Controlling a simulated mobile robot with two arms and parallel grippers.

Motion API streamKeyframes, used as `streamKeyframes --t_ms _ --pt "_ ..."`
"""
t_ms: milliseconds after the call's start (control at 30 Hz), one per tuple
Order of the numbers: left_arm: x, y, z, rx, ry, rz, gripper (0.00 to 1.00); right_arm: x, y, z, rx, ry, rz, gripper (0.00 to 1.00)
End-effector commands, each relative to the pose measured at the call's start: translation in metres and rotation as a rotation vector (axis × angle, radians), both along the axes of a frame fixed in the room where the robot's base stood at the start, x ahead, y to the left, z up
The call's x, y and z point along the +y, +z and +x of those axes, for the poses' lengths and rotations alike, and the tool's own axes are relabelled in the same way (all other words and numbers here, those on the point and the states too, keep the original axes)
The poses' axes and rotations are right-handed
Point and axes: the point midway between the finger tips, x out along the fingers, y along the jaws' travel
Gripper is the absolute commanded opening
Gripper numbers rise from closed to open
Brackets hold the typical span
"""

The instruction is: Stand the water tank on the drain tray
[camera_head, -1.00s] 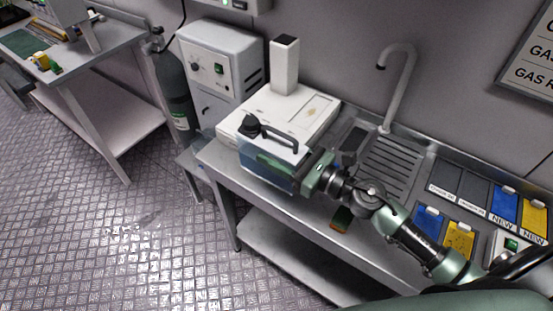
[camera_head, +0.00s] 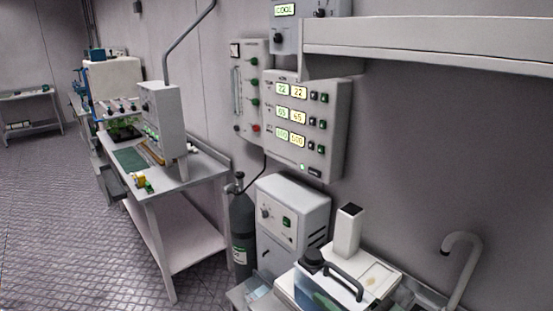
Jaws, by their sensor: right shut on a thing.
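The water tank (camera_head: 322,291) has a pale top, a black cap and a dark carrying handle. It shows at the bottom of the head view, and its lower part is cut off by the frame. It is in front of a white flat-topped unit with a square column (camera_head: 348,232). My right gripper (camera_head: 376,306) is at the tank's right side, almost wholly cut off by the bottom edge, and is shut on the tank. My left gripper is not in view. I cannot tell for certain which surface is the drain tray.
A grey cabinet (camera_head: 292,216) and a dark gas cylinder (camera_head: 242,235) stand left of the tank. A bench (camera_head: 205,187) with a dark green mat is further left. A tap (camera_head: 463,262) rises at right, below a wall shelf (camera_head: 430,45). The floor at left is open.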

Motion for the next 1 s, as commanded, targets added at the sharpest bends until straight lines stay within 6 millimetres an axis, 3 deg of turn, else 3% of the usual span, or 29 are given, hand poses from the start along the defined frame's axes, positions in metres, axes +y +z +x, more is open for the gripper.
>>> streamKeyframes --t_ms 200,367,700,1000 --pt "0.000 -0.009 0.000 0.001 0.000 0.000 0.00 0.011 -0.016 -0.031 0.005 -0.091 0.010 0.00" --pt "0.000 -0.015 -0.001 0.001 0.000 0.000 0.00 0.009 -0.025 -0.057 0.007 -0.206 0.011 0.00" --pt "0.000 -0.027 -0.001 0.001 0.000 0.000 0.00 -0.027 -0.041 -0.114 0.003 -0.529 0.001 0.00" --pt "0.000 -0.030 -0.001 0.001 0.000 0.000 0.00 -0.046 -0.044 -0.134 -0.003 -0.648 0.001 0.00"
